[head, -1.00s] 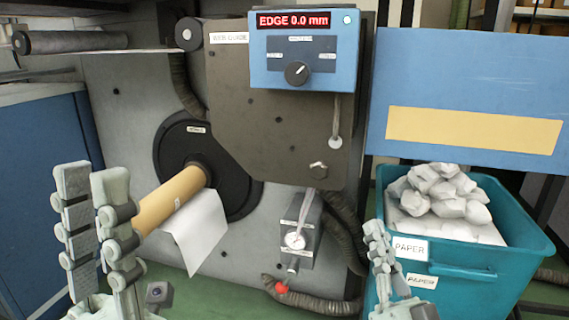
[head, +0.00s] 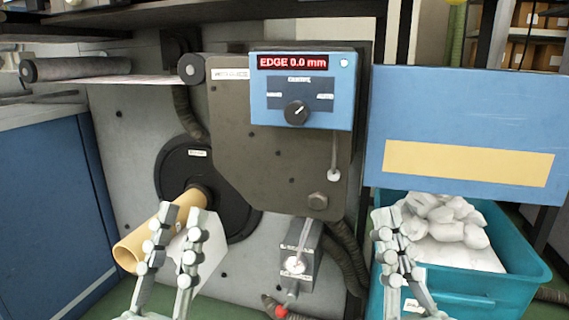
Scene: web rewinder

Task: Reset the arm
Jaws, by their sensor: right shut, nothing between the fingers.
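My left gripper (head: 185,213) is in the lower left of the head view, fingers up and apart, with nothing seen between them. It shows in front of the tan roll core (head: 148,236) and the white paper sheet hanging from it; I cannot tell whether it touches either. My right gripper (head: 385,214) is at the lower right, fingers up and together, empty, in front of the left side of the teal bin (head: 515,285). The dark machine plate (head: 270,165) carries a blue control box (head: 330,120) reading "EDGE 0.0 mm", with a black knob (head: 296,112).
The bin holds crumpled white paper (head: 445,220). A blue panel with a tan strip (head: 465,163) stands above it. A roller (head: 80,68) extends at the upper left.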

